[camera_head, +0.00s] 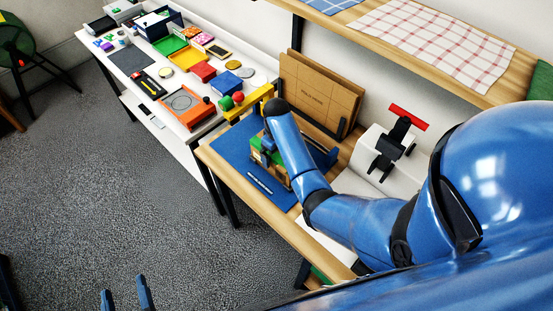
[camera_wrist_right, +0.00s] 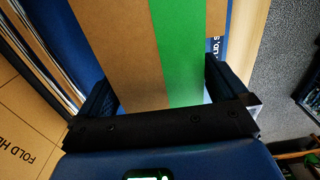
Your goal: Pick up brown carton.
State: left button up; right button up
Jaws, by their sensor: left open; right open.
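The brown carton (camera_head: 273,176), with a green band, stands on the blue mat (camera_head: 233,150) on the wooden table, partly hidden by my right forearm. In the right wrist view the carton (camera_wrist_right: 118,40) and its green band (camera_wrist_right: 178,45) lie between the fingers of my right gripper (camera_wrist_right: 160,95). That gripper is open, one finger on either side of the carton; I cannot tell whether they touch it. My left gripper (camera_head: 124,291) is open and empty over the floor at the bottom left, far from the carton.
Flat cardboard sheets (camera_head: 318,90) stand in a rack behind the carton. A pen (camera_head: 260,183) lies on the mat. A white device with a red top (camera_head: 408,116) stands to the right. A white table (camera_head: 137,90) with trays and small items is at the left.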

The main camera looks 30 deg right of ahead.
jog(key=shift+f, duration=0.25)
jog(key=shift+c, duration=0.3)
jog(key=c, duration=0.7)
jog(key=shift+c, duration=1)
jog(key=shift+r, duration=0.25)
